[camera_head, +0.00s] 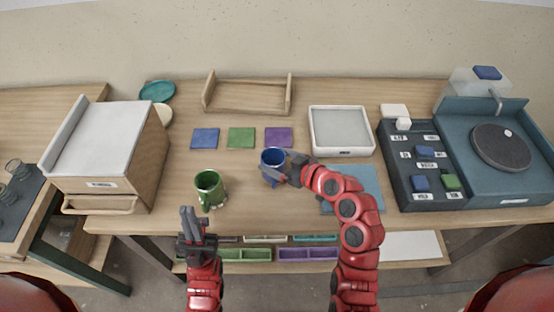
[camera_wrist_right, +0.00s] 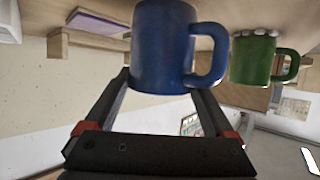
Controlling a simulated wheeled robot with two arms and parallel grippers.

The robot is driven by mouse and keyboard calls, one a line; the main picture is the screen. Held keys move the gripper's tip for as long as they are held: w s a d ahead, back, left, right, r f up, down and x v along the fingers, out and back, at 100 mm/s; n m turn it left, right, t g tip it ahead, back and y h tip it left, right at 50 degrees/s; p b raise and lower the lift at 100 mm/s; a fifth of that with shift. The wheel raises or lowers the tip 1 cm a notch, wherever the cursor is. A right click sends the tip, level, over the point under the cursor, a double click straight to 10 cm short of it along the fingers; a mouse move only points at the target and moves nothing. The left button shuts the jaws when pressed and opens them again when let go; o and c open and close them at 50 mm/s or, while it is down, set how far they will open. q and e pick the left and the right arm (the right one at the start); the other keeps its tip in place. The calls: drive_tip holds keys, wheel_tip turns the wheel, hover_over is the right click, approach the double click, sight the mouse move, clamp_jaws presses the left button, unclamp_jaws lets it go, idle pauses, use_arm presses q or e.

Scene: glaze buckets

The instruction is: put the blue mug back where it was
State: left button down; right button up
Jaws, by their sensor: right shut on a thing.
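The blue mug (camera_head: 270,160) is near the middle of the table, in front of the purple square and looking upright. My right gripper (camera_head: 287,171) reaches it from the right and is shut on it. In the right wrist view the blue mug (camera_wrist_right: 165,50) sits between my two fingers, its handle to the right. I cannot tell whether its base touches the table. My left gripper (camera_head: 192,222) is empty at the table's front edge, with a small gap between its fingers. The green mug (camera_head: 209,187) stands just beyond it and also shows in the right wrist view (camera_wrist_right: 253,60).
Blue (camera_head: 205,138), green (camera_head: 241,138) and purple (camera_head: 279,137) squares lie in a row behind the mugs. A wooden rack (camera_head: 247,108) stands behind them. A white-rimmed tray (camera_head: 341,131), a blue mat (camera_head: 358,178) and a dark button panel (camera_head: 422,165) are right. A wooden cabinet (camera_head: 105,150) stands left.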

drive_tip(key=shift+f, duration=0.35)
